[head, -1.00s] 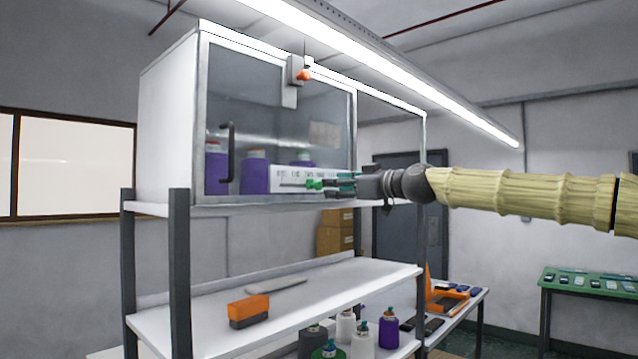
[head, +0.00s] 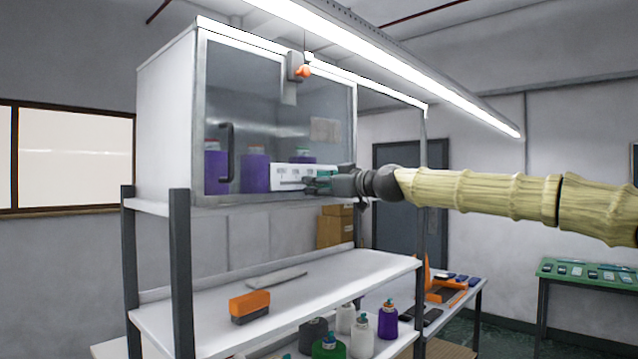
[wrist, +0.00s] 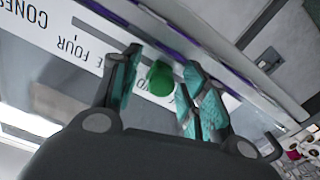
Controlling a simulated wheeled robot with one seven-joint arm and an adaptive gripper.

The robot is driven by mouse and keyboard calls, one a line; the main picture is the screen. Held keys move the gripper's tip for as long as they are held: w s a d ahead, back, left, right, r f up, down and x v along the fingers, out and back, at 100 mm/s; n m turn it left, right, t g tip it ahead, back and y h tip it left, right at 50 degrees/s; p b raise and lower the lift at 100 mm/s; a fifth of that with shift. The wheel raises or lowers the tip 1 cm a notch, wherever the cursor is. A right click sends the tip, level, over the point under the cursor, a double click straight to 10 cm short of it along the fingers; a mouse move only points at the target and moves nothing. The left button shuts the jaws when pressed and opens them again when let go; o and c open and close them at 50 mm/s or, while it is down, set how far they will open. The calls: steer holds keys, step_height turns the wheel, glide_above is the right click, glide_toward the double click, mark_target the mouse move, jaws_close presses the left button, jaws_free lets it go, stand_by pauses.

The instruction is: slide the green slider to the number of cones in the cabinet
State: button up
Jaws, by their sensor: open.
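The cabinet (head: 168,118) has a glass front, and three purple cones show behind it: the left cone (head: 214,168), the middle cone (head: 254,168) and the right cone (head: 301,157), partly covered by the label strip (head: 285,171). In the wrist view the strip (wrist: 40,27) appears upside down, with "CONES" and "FOUR" readable and other words partly covered. The green slider (wrist: 161,78) is between my gripper's teal-padded fingers (wrist: 158,92), which are open around it with gaps visible. My gripper (head: 318,181) is at the strip's right part in the head view, where it hides the slider.
A dark door handle (head: 226,153) is on the cabinet's left, and an orange lamp (head: 303,71) is on its top edge. An orange and black block (head: 249,306) lies on the shelf below (head: 345,272). Cones and bottles stand lower down.

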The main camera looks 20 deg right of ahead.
jaws_close()
steer(key=d+b, duration=0.1)
steer(key=w+d+b, duration=0.1)
steer(key=d, duration=0.1)
steer(key=w+d+b, duration=0.1)
steer(key=shift+w+d+r, duration=0.1)
steer(key=shift+w+d, duration=0.1)
steer(key=shift+w, duration=0.05)
stand_by(0.5)
